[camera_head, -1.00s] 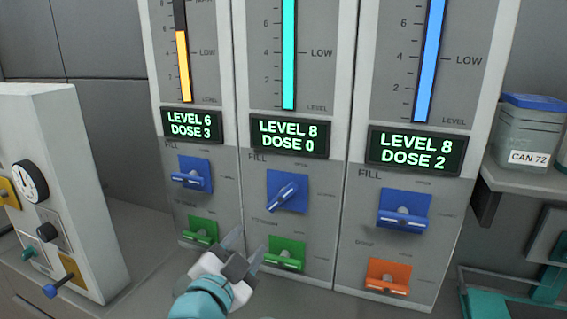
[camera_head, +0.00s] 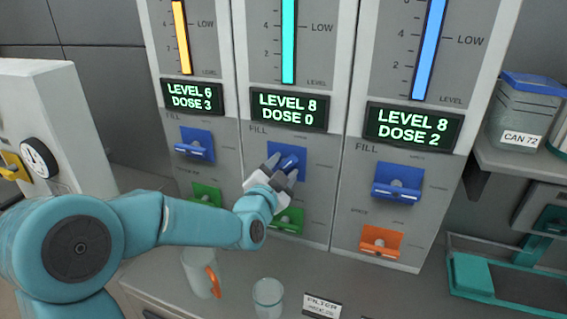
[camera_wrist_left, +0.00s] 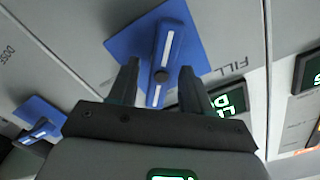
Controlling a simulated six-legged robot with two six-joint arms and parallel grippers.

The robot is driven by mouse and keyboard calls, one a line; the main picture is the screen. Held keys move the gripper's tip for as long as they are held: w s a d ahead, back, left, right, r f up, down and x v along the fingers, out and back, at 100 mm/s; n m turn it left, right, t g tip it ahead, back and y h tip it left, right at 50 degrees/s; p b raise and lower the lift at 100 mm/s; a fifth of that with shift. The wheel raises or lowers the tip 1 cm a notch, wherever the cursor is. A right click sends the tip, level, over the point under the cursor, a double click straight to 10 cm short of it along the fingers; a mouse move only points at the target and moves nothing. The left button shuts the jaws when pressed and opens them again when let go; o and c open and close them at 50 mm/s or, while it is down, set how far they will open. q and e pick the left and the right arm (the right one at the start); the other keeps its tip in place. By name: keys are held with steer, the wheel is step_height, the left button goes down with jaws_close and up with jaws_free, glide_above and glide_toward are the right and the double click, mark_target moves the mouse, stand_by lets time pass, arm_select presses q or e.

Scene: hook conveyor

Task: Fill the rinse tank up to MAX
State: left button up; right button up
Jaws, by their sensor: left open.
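Three tank panels stand side by side, and their names are out of view. In the left wrist view the open fingers (camera_wrist_left: 160,68) stand either side of the lever (camera_wrist_left: 169,42); contact cannot be told. My right gripper is out of view.
The left display (camera_head: 192,97) reads LEVEL 6, DOSE 3; the right one (camera_head: 413,127) LEVEL 8, DOSE 2. Green (camera_head: 289,221) and orange (camera_head: 381,241) levers sit below. A jug (camera_head: 199,272) and glass (camera_head: 268,298) stand on the counter below my arm.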

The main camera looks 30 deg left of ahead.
arm_select(q)
steer(key=shift+w+a, duration=0.1)
steer(key=shift+w, duration=0.45)
jaws_close()
